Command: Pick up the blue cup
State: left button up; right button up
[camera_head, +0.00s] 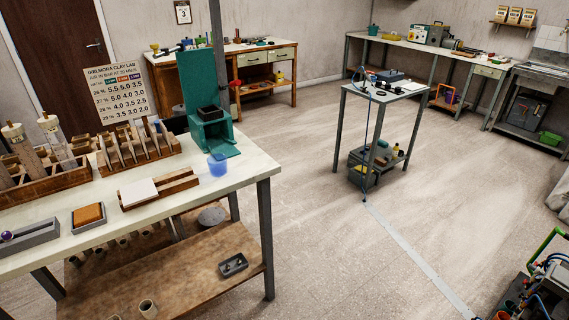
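A small translucent blue cup (217,165) stands upright on the white-topped table (243,168) at the left, close to the table's right edge. It is just in front of the foot of a green metal stand (203,100). Neither of my grippers shows in the head view, so nothing of mine is seen near the cup.
Left of the cup are a wooden rack (138,150), a wooden block with a white slab (139,192) and an orange-brown block (88,215) in a tray. A grey cart (400,92) stands at centre right. The floor (330,240) between is clear.

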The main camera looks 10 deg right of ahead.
aim_at(217, 162)
jog(key=z, duration=1.4)
jog(key=i, duration=1.1)
jog(key=u, duration=0.3)
